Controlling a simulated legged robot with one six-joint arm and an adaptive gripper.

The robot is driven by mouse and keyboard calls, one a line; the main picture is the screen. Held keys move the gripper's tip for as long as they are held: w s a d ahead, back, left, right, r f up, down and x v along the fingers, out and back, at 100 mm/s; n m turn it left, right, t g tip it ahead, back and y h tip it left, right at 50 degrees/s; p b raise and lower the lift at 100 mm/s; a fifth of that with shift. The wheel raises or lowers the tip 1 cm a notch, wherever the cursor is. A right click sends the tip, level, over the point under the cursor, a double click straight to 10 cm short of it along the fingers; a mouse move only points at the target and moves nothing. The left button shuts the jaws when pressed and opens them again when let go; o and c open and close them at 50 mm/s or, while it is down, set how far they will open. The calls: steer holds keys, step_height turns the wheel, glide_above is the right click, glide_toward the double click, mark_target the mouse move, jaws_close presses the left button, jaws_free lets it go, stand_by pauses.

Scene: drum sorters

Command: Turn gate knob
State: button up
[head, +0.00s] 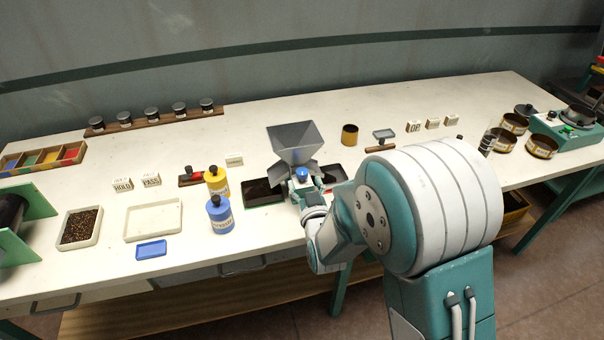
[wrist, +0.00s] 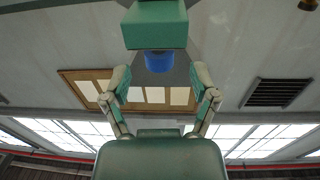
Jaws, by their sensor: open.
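The blue gate knob (head: 302,174) sits on the front of the grey hopper (head: 292,140), below its funnel. My gripper (wrist: 161,78) is open and empty, with one finger on each side of the knob's line. In the wrist view there is a gap between the knob and both fingertips. In the head view my arm reaches to the hopper's front, and my gripper (head: 305,187) partly hides the hopper's lower part.
A blue bottle (head: 220,215) and a yellow bottle (head: 216,181) stand to the left. A brass cup (head: 349,135) stands behind to the right. The white bench (head: 255,115) has free room behind the hopper.

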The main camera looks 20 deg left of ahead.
mark_target(305, 177)
steer(key=shift+x, duration=1.9)
steer(key=shift+c, duration=0.3)
jaws_close()
steer(key=shift+d+y, duration=0.1)
steer(key=shift+y, duration=0.2)
steer(key=shift+n+g+y, duration=1.3)
steer(key=shift+n+y, duration=0.2)
steer(key=shift+y, duration=0.1)
